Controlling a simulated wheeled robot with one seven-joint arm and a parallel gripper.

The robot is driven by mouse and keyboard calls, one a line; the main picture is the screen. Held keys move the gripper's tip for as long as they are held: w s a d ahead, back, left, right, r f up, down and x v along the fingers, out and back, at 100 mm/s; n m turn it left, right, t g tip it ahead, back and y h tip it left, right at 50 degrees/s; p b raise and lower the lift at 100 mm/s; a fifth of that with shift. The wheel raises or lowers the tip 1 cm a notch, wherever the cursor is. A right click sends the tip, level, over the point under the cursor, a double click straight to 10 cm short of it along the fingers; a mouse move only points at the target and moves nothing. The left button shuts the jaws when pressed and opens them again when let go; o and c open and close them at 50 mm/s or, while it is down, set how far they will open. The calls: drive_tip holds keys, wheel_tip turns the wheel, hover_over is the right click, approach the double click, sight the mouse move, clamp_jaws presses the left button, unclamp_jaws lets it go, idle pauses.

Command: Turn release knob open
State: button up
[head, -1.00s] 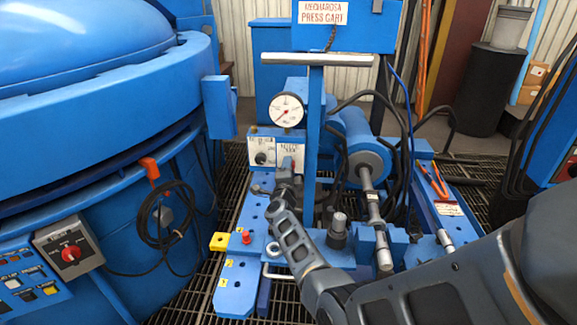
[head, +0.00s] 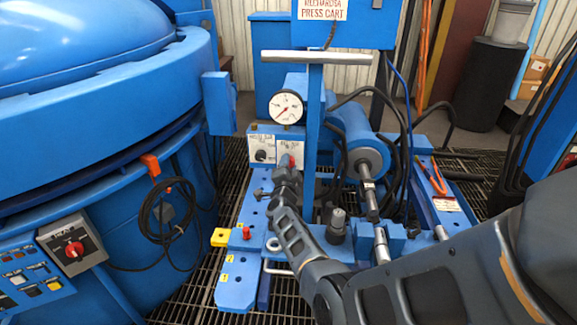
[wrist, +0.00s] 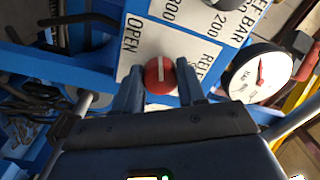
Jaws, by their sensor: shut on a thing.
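The release knob (wrist: 160,75) is round and red with a white line across its face. It sits on a white panel (wrist: 185,45) with an OPEN label to its upper left in the wrist view. The white line runs nearly upright in that view. My gripper (wrist: 160,88) has a finger on each side of the knob and is shut on it. In the head view, my gripper (head: 287,174) is at the front of the press cart's panel, and a bit of the red knob (head: 291,160) shows above it. The fingers hide the knob's sides.
A pressure gauge (head: 287,108) stands just above the panel and lies close to the right finger in the wrist view (wrist: 258,72). A black knob (head: 260,155) is left of the red one. A T-handled post (head: 315,120) rises close right of my gripper. A blue furnace (head: 100,100) fills the left.

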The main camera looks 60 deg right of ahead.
drive_tip(key=o, duration=1.1)
drive_tip(key=shift+c, duration=0.2)
drive_tip(key=p+v, duration=0.2)
drive_tip(key=v, duration=0.5)
drive_tip(key=shift+s+a+p, duration=0.2)
drive_tip(key=shift+a+p, duration=0.2)
drive_tip(key=s+a+r+n+t+y, duration=0.3)
drive_tip(key=s+a+n+t+y, duration=0.25)
drive_tip(key=s+a+n, duration=0.65)
drive_tip(key=s+a+r+n+t+y, duration=0.35)
drive_tip(key=s+a+n+y, duration=0.5)
drive_tip(key=a, duration=0.65)
drive_tip(key=s+a+r+n+g+y, duration=0.1)
drive_tip(key=s+a+r+n+y, duration=0.2)
drive_tip(key=s+a+r, duration=0.8)
drive_tip(key=s+a+n, duration=0.2)
drive_tip(key=a, duration=0.1)
